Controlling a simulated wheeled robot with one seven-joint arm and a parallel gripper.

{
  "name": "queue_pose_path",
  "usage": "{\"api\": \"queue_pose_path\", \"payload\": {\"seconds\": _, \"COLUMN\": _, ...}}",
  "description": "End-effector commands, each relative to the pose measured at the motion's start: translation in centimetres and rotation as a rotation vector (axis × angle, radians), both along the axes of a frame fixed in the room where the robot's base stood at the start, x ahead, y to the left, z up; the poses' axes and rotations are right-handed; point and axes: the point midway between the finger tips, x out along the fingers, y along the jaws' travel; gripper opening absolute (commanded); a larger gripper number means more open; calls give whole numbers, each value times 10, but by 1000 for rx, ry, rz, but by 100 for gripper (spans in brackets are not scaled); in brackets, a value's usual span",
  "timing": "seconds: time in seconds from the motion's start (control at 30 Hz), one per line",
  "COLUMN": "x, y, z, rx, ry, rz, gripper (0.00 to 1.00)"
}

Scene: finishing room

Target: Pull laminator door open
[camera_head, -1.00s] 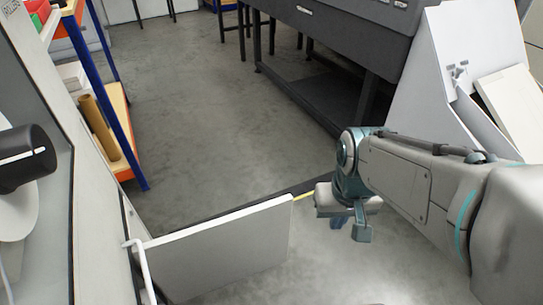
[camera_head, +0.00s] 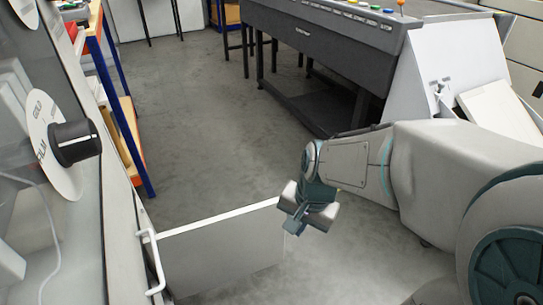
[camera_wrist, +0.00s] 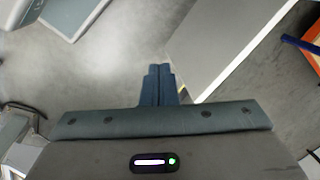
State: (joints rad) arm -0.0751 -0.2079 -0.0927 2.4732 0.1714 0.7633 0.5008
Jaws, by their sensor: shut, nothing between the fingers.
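The laminator (camera_head: 122,250) is the grey machine along the left side. A flat grey door panel with a white top edge (camera_head: 220,250) stands out from its front into the aisle, so the door stands open. A white bar handle (camera_head: 152,262) is on the laminator front by the panel's near-left end. My gripper (camera_head: 296,222) is at the panel's free right end; I cannot tell whether it touches. In the wrist view, the blue fingers (camera_wrist: 159,72) are together and empty, beside the door panel (camera_wrist: 205,45) and its white edge.
A black knob (camera_head: 74,143) and film disc are on the laminator at left. A blue-and-orange shelf (camera_head: 122,110) stands beyond it. A dark machine on legs (camera_head: 330,45) and white leaning panels (camera_head: 445,70) are at back right. The grey floor between (camera_head: 210,130) is clear.

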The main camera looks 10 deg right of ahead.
Motion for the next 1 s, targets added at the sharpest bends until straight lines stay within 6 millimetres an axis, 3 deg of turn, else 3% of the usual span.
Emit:
{"api": "queue_pose_path", "payload": {"seconds": 0.03, "x": 9, "y": 3, "z": 8, "rx": 36, "ry": 22, "rz": -135, "gripper": 0}}
{"api": "queue_pose_path", "payload": {"seconds": 0.3, "x": 57, "y": 4, "z": 6, "rx": 201, "ry": 123, "rz": -975, "gripper": 0}}
{"api": "queue_pose_path", "payload": {"seconds": 0.6, "x": 96, "y": -17, "z": -7, "rx": 309, "ry": 174, "rz": -1848, "gripper": 0}}
{"api": "queue_pose_path", "payload": {"seconds": 0.8, "x": 106, "y": -30, "z": -15, "rx": 352, "ry": 158, "rz": -2163, "gripper": 0}}
{"api": "queue_pose_path", "payload": {"seconds": 1.0, "x": 110, "y": -34, "z": -26, "rx": 364, "ry": 153, "rz": -2239, "gripper": 0}}
